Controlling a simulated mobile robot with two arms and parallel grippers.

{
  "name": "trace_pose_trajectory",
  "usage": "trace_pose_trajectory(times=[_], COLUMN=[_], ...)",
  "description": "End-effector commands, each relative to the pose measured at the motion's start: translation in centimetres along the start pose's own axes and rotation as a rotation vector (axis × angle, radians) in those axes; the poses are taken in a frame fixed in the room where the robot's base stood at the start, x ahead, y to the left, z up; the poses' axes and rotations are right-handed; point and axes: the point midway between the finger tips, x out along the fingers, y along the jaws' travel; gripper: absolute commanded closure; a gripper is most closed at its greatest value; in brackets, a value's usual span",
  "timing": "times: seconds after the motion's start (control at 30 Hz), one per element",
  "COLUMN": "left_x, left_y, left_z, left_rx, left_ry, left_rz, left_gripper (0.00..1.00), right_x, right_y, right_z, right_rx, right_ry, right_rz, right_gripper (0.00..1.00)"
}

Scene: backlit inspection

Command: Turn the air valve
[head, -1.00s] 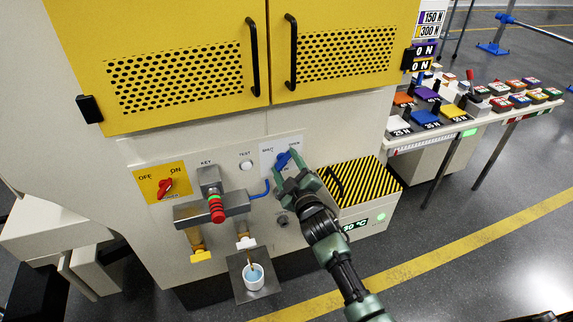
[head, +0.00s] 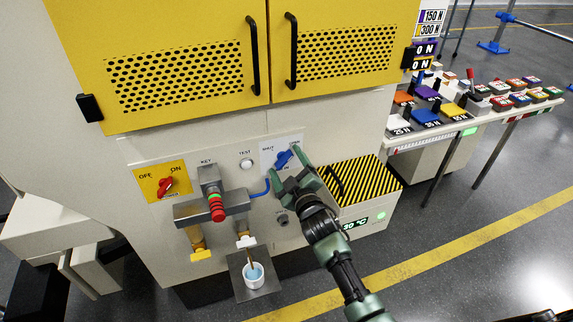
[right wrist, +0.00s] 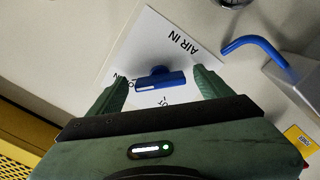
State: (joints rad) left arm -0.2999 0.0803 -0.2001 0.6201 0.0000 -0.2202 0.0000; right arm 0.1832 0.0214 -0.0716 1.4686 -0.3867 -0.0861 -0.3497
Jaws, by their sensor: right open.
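The air valve is a blue handle (head: 284,158) on a white plate at the right of the machine's panel, near "SHUT" lettering. In the right wrist view the blue handle (right wrist: 160,81) lies across the gap between my fingers, in front of the plate (right wrist: 150,45) marked "AIR IN". My right gripper (head: 285,165) is open around the handle, with one finger on each side; it also shows in the right wrist view (right wrist: 160,84). Gaps show between the handle and both fingers. The gripper partly hides the plate. My left gripper is not in view.
Left of the valve are a grey block with a red-and-green knob (head: 216,208), a blue tube (head: 262,190) and a red switch (head: 166,186). A striped box (head: 362,182) stands close to the right. Yellow doors (head: 180,55) are above. A cup (head: 253,276) sits below.

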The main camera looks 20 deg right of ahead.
Motion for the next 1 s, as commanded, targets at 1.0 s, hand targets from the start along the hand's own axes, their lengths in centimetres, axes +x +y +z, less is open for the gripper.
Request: trace_pose_trajectory(times=[1.0], left_x=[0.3], left_y=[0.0], left_z=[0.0], left_rx=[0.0], left_ry=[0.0], left_rz=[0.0], left_gripper=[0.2], right_x=[-7.6], right_y=[-0.1], right_z=[0.1], right_rx=[0.001], right_ry=[-0.001], right_rz=[-0.002], right_gripper=[0.2])
